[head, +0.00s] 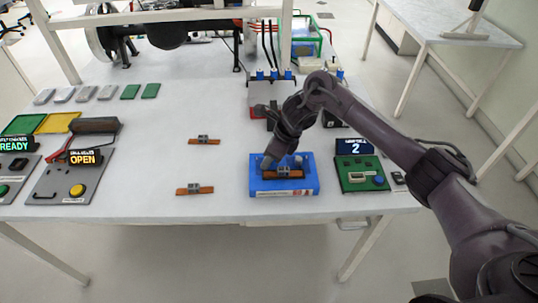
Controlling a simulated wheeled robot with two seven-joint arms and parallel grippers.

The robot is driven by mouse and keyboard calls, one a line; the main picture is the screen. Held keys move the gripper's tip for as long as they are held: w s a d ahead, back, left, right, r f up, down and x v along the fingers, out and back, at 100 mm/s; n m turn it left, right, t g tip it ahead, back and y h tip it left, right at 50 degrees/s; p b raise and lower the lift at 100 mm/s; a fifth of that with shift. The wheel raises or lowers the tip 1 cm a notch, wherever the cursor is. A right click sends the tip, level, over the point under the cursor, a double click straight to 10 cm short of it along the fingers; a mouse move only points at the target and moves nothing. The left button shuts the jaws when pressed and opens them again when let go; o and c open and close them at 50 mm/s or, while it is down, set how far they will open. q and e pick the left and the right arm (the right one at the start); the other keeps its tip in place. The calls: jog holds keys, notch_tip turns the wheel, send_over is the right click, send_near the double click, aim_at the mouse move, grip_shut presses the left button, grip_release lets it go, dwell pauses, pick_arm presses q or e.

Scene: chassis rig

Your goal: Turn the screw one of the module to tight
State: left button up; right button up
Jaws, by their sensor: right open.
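A blue module tray (256,187) sits near the front edge of the table, right of centre. An orange-brown bar with a grey middle piece, seemingly the module (283,173), lies in it. My right gripper (284,164) reaches down over the tray, its fingers open just above or around the module. Whether they touch it cannot be told. The screws are too small to make out, and the gripper covers part of the module. My left gripper is not in view.
Two similar bars (195,189) (204,140) lie left of the tray. A green panel (362,174) showing "2" stands right of it. Grey panels (62,184) reading READY and OPEN are at the left. Small grey and green blocks (130,92) lie behind.

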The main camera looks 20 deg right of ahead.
jog(key=shift+w+a+f, duration=0.1)
jog(key=shift+f, duration=0.25)
grip_shut()
